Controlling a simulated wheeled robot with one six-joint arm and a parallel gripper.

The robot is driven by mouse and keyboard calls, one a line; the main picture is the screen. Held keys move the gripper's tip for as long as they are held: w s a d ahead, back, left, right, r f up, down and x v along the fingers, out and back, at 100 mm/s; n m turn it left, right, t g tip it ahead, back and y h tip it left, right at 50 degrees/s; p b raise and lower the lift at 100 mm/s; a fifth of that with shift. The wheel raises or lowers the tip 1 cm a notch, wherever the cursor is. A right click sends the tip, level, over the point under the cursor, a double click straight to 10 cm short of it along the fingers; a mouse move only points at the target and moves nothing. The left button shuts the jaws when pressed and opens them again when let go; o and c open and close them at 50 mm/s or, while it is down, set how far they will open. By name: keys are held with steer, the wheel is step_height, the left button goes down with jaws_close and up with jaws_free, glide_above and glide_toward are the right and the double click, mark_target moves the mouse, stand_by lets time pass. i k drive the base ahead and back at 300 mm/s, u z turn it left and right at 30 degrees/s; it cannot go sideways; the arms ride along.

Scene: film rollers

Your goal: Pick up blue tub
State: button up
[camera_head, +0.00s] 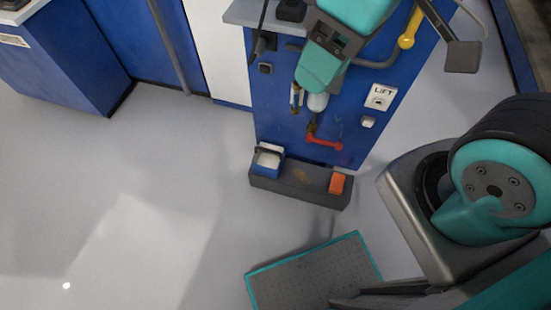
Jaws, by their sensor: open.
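A small blue tub (267,162) stands on the left end of a dark grey ledge (295,189) at the foot of a blue cabinet. Its rim is dark and something white shows inside it. My teal arm links (318,68) hang over the upper part of the cabinet, above and right of the tub and apart from it in the picture. I cannot make out the jaws of my gripper in this view. Nothing of mine touches the tub.
An orange block (337,183) stands on the ledge's right end. The blue cabinet (350,130) carries a red-handled valve (324,142), a yellow handle (410,28) and a LIFT label (380,97). The floor (150,180) left of the ledge is clear.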

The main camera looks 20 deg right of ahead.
mark_target(267, 158)
steer(key=u, duration=2)
steer(key=i, duration=1.6)
steer(key=z, duration=2.7)
